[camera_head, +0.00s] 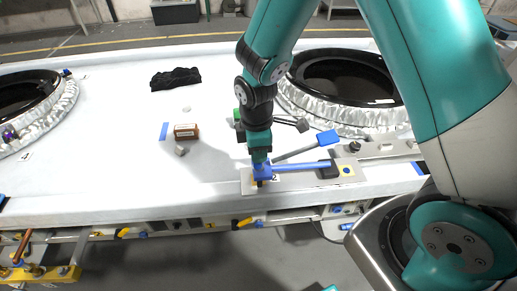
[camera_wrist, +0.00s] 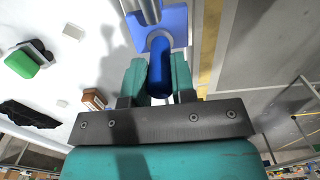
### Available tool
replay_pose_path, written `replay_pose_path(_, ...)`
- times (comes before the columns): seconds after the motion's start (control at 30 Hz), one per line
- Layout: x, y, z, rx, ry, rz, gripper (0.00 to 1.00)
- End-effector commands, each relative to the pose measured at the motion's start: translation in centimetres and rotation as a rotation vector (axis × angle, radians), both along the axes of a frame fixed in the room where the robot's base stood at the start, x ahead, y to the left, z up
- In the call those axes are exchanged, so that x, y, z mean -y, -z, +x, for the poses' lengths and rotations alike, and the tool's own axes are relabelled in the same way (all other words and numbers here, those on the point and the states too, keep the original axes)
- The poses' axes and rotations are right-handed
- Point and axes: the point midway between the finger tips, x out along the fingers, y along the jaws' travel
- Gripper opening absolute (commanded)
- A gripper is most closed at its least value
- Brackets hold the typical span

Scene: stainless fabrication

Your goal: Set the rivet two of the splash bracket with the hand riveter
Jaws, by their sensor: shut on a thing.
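The hand riveter has a blue head (camera_head: 262,172), and two handles reach right from it. One handle ends in a blue grip (camera_head: 327,138), and the lower blue handle (camera_head: 300,167) ends near a dark block. My gripper (camera_head: 260,157) points down and is shut on the riveter. In the wrist view my gripper's teal fingers (camera_wrist: 159,80) close around a dark blue cylinder (camera_wrist: 160,65) below the blue riveter body. The riveter's lower end is at a flat metal plate, apparently the splash bracket (camera_head: 247,186), at the table's front edge. A "2" marks the spot beside it. Whether the nose sits in the rivet is hidden.
A small brown box (camera_head: 186,131) and a black cloth (camera_head: 175,78) lie on the white table (camera_head: 120,165). A foil-rimmed round opening (camera_head: 345,125) is behind right, another (camera_head: 60,110) at left. A green-ended tool (camera_wrist: 22,63) lies nearby. The table's left middle is mostly clear.

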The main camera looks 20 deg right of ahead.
Motion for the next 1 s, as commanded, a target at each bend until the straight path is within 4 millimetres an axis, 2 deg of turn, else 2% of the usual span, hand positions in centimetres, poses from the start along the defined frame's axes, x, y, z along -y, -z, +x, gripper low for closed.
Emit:
replay_pose_path(0.93,0.01,0.60,0.04,0.001,0.000,0.000,0.00)
replay_pose_path(0.97,0.01,0.58,0.04,0.001,0.000,0.000,0.28)
replay_pose_path(1.0,0.00,0.56,0.04,0.001,0.000,0.000,0.38)
